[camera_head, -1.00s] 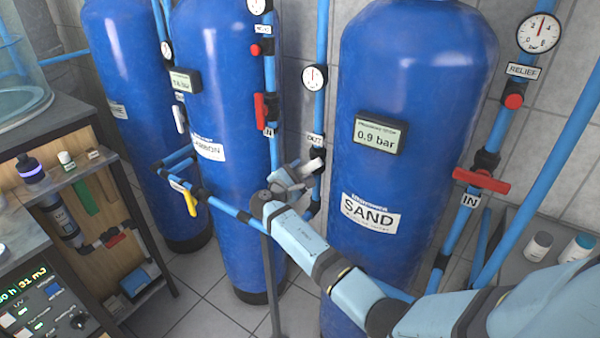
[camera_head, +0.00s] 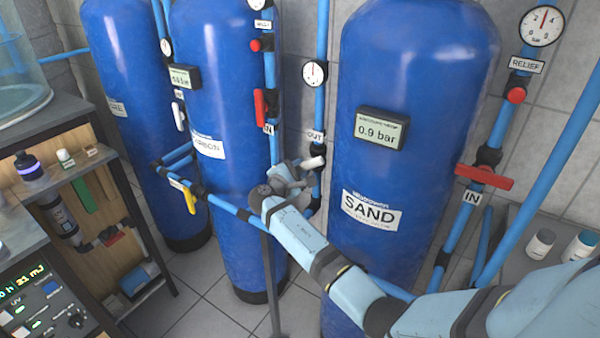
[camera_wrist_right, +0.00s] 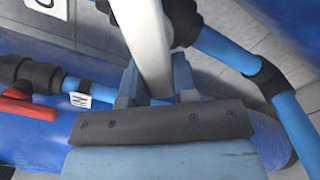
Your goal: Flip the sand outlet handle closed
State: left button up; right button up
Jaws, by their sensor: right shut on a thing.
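The sand outlet handle (camera_head: 313,162) is white and sits on the blue pipe just under the OUT label (camera_head: 315,136), left of the SAND tank (camera_head: 420,90). My right gripper (camera_head: 303,170) is at this handle. In the right wrist view, the white handle (camera_wrist_right: 146,40) runs between the two fingers of my right gripper (camera_wrist_right: 158,88), which is shut on it. The handle's far end lies at the dark valve body (camera_wrist_right: 182,20). In the head view, the gripper partly covers the valve. My left gripper is not in view.
A red handle (camera_head: 485,177) marked IN is right of the SAND tank. Another red handle (camera_head: 259,107) and a yellow handle (camera_head: 189,200) are on pipes to the left. A horizontal blue pipe (camera_head: 225,207) runs close beside my right forearm. Bottles stand at the far right.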

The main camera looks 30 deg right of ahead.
jog(key=m+b, duration=0.3)
jog(key=shift+w+a+r, duration=0.1)
jog(key=shift+w+r, duration=0.15)
jog(key=m+b, duration=0.2)
jog(key=shift+w+r+m, duration=0.1)
jog(key=shift+r+m, duration=0.2)
jog(key=shift+r, duration=0.05)
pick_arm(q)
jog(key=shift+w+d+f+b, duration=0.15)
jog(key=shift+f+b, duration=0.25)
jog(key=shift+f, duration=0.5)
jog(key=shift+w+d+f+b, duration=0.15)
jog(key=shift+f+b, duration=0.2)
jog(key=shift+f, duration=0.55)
pick_arm(e)
jog(key=shift+a+r+m, duration=0.1)
jog(key=shift+r+m, duration=0.35)
jog(key=shift+m, duration=0.45)
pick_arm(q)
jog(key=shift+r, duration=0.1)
pick_arm(e)
jog(key=o, duration=0.9)
jog(key=shift+r, duration=0.1)
jog(key=v, duration=1.3)
jog(key=shift+a, duration=0.35)
